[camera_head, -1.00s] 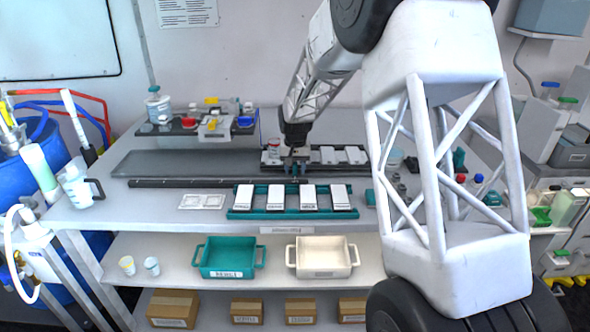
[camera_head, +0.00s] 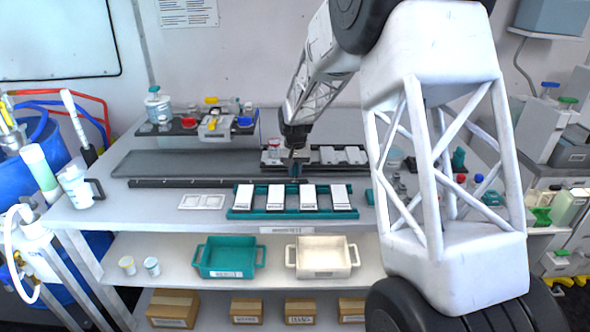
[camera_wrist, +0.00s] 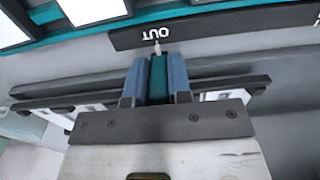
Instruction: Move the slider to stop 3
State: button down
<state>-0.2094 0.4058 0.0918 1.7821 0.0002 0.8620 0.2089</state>
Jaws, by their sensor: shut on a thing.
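My gripper (camera_wrist: 154,82) has two blue fingers, shut on the teal slider handle (camera_wrist: 157,80) standing between them in the wrist view. A small white pointer (camera_wrist: 157,48) sticks out beyond the handle toward a dark strip (camera_wrist: 205,28). The strip carries the letters "OUT", upside down, beside the pointer. In the head view my gripper (camera_head: 294,168) is low over the right part of the long dark rail (camera_head: 205,183). The handle is mostly hidden there. I cannot make out any stop number.
A teal rack (camera_head: 245,214) with several white-topped pieces stands just in front of the rail. A dark raised plate (camera_head: 185,162) lies behind the rail at left. Two white squares (camera_head: 203,201) lie left of the rack.

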jog(key=a, duration=2.5)
jog(key=c, duration=1)
grip_release()
jog(key=shift+c, duration=0.2)
jog(key=shift+r, duration=0.15)
jog(key=shift+r, duration=0.6)
notch_tip(320, 180, up, 2)
jog(key=shift+r, duration=0.1)
jog(key=shift+s+d+r, duration=0.25)
jog(key=shift+s+d, duration=0.95)
jog(key=shift+s, duration=1.2)
jog(key=shift+s+d+r, duration=0.2)
jog(key=shift+s+d, duration=1)
jog(key=shift+s, duration=1.15)
jog(key=shift+s+d+r, duration=0.25)
jog(key=shift+s+d, duration=0.95)
jog(key=shift+s, duration=1.2)
